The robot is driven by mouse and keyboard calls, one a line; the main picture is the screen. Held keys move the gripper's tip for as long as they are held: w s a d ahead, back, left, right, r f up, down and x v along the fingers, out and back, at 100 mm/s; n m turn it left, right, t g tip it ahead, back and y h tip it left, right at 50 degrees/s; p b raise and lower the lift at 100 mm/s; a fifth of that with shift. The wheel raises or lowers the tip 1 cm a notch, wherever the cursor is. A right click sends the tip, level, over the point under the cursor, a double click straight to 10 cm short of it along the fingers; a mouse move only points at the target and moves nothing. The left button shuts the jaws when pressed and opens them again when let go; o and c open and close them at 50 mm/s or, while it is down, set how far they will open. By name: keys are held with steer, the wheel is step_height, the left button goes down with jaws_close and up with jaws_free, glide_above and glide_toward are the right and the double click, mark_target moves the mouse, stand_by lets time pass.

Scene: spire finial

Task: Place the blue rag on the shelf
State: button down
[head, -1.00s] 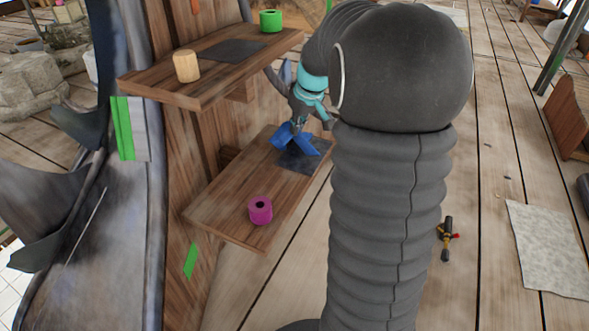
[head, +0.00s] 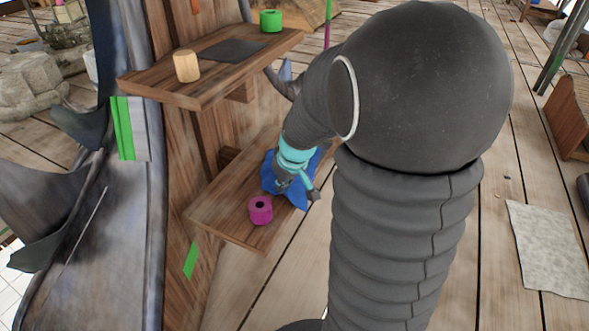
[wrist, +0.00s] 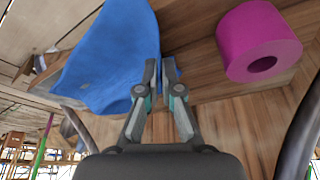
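The blue rag (head: 272,179) is at the lower wooden shelf (head: 218,212), in the head view just behind the magenta roll (head: 261,210). In the wrist view the rag (wrist: 112,55) fills the upper left, beside the magenta roll (wrist: 258,42) and apart from it. My gripper (head: 290,186) is over the lower shelf, partly hidden in the rag. In the wrist view my gripper's fingers (wrist: 161,68) are close together with the rag's edge at their tips; it looks pinched. I cannot tell how much of the rag touches the wood.
A magenta pole (head: 327,32) stands behind. The lower shelf's near end is bare. My own arm hides much of the head view's middle.

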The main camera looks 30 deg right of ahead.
steer(key=shift+s+a+f, duration=0.2)
steer(key=shift+s+f, duration=0.05)
steer(key=c, duration=0.9)
jaws_free()
steer(key=s+a+r+p, duration=0.1)
steer(key=r+p, duration=0.1)
steer(key=r, duration=0.1)
steer(key=s+a+r+p, duration=0.1)
steer(key=r+p, duration=0.1)
steer(key=r, duration=0.1)
steer(key=s+a+r+p, duration=0.1)
steer(key=r+p, duration=0.2)
steer(key=r, duration=0.1)
